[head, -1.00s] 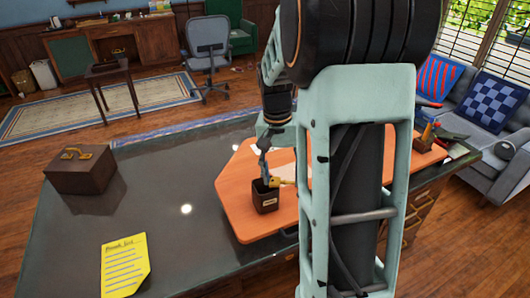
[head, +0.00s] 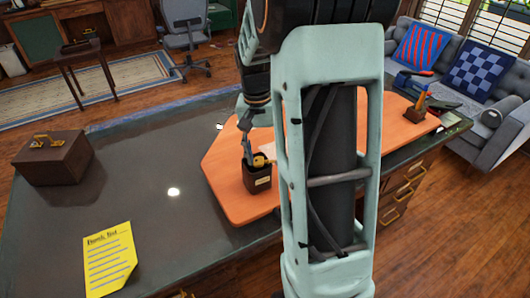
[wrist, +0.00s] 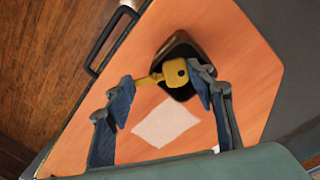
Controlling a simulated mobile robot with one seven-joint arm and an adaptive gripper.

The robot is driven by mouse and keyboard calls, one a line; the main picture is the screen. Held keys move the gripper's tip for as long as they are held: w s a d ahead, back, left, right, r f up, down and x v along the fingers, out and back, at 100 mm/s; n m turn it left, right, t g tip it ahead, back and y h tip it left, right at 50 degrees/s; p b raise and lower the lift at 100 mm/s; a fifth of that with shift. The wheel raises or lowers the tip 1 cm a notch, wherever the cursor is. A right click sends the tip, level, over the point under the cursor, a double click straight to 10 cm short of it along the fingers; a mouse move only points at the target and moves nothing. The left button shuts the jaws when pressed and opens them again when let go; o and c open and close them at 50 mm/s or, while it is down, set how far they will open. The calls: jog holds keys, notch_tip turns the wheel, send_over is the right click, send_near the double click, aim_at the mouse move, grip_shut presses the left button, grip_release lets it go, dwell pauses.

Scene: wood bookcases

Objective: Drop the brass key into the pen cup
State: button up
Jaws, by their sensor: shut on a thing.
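The brass key (wrist: 174,71) is held between the fingers of my gripper (wrist: 161,80), its round bow near the right finger. The dark square cup (wrist: 170,46) lies beyond the key in the wrist view, and the key covers part of its opening. In the head view the cup (head: 258,183) stands upright on the orange desk mat, with a small label on its front. There the key (head: 259,160) shows at the cup's mouth, below my gripper (head: 247,148). I cannot tell how high it is above the rim.
The orange mat (head: 225,192) lies on the dark desk (head: 140,185). A brown box (head: 55,160) with a brass handle and a yellow note (head: 109,260) are at the left. Another holder (head: 415,116) with pencils stands at the right. A pale sheet (wrist: 165,123) lies on the mat.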

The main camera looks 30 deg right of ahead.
aim_at(261, 160)
jog(key=shift+f, duration=0.2)
jog(key=o, duration=1.2)
jog(key=shift+c, duration=0.2)
notch_tip(261, 160, up, 12)
jog(key=shift+w+a, duration=0.3)
jog(key=shift+a, duration=0.15)
